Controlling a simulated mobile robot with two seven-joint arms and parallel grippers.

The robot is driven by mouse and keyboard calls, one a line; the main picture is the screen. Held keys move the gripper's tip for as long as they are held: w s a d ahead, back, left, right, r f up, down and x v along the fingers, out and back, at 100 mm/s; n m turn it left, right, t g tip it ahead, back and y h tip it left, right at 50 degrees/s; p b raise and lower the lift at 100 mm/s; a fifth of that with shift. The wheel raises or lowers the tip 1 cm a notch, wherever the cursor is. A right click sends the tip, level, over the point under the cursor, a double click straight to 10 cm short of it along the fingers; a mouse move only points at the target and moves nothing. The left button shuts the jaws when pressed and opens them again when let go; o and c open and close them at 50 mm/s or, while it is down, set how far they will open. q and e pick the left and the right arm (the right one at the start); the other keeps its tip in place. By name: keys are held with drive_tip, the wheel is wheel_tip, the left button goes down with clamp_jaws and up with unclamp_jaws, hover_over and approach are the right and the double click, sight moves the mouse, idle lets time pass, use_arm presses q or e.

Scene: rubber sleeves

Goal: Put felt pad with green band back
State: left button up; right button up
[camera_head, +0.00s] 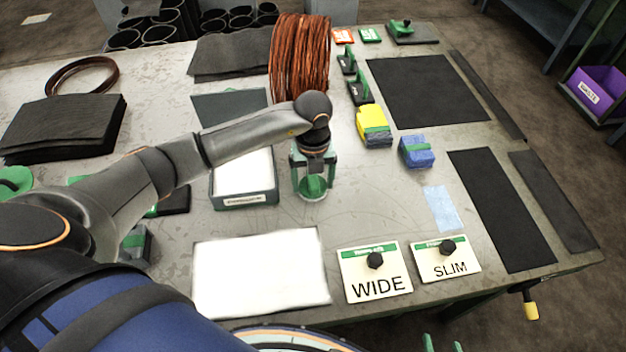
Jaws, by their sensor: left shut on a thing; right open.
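My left gripper (313,194) points down over the middle of the table, just right of a dark tray with a white inside (244,199). It is shut on a small round green piece (314,187) with a pale lower edge, which I take for the felt pad with green band; the fingers hide part of it. I cannot tell whether it touches the table. My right gripper (441,344) shows only as two green fingertips at the bottom edge, apart and empty.
A yellow block with a green stripe (373,127) and a blue block (417,151) stand to the right. WIDE (376,272) and SLIM (446,260) plates with black knobs and a white sheet (261,272) lie in front. A copper coil (300,58) stands behind.

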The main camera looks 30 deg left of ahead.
sight(314, 179)
use_arm(q)
drive_tip(key=shift+f, duration=0.25)
drive_tip(key=shift+f, duration=0.2)
drive_tip(key=o, duration=1)
drive_tip(key=shift+r, duration=0.1)
wheel_tip(314, 179, up, 12)
drive_tip(key=shift+r+b, duration=0.15)
drive_tip(key=shift+b, duration=0.2)
drive_tip(key=shift+d, duration=0.1)
